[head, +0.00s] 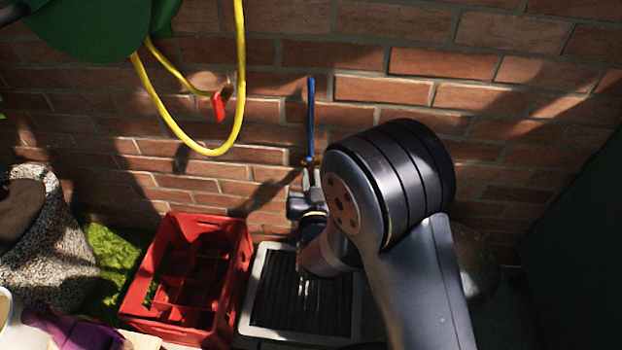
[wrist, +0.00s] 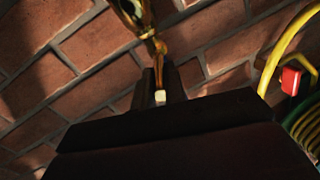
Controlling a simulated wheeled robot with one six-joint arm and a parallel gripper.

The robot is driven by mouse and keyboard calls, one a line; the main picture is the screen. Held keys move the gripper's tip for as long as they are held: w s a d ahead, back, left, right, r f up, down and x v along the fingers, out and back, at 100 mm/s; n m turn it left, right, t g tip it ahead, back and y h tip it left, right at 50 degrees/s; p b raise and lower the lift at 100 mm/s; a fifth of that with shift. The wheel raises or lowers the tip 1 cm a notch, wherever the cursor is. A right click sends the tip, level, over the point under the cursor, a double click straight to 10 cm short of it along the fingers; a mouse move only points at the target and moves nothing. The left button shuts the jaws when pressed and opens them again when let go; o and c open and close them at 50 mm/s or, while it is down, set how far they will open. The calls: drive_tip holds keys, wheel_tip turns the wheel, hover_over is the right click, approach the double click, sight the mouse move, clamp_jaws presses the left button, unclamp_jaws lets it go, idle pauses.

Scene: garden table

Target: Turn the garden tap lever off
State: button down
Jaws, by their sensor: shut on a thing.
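The brass garden tap (wrist: 137,17) is at the top of the wrist view, in front of the brick wall. A thin part of it runs down between the two dark fingers of my gripper (wrist: 161,82), with a small pale piece showing there. My gripper is shut on this part, which looks like the tap lever (wrist: 159,46). In the head view my gripper (head: 309,179) points up at the wall, just below a narrow blue upright piece (head: 311,115). The tap body is mostly hidden there, and the lever's exact angle is unclear.
A yellow hose (head: 244,70) with a red fitting (head: 219,106) hangs at left. Below are a red crate (head: 242,245), a grey-framed drain grate (head: 252,305) and a speckled stone pot (head: 60,240). The brick wall (head: 440,62) is close behind; its upper right is clear.

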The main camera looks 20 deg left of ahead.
drive_tip(key=shift+s+a+h, duration=0.1)
drive_tip(key=shift+h, duration=0.2)
drive_tip(key=shift+s+a+m+t+h+b, duration=0.1)
drive_tip(key=shift+a+m+t+h+b, duration=0.2)
drive_tip(key=shift+m+t+h+b, duration=0.15)
drive_tip(key=shift+s+a+m+t+h, duration=0.1)
drive_tip(key=shift+a+m+t+h, duration=0.2)
drive_tip(key=shift+m+h, duration=0.5)
drive_tip(key=c, duration=1.5)
unclamp_jaws()
drive_tip(key=shift+o, duration=0.2)
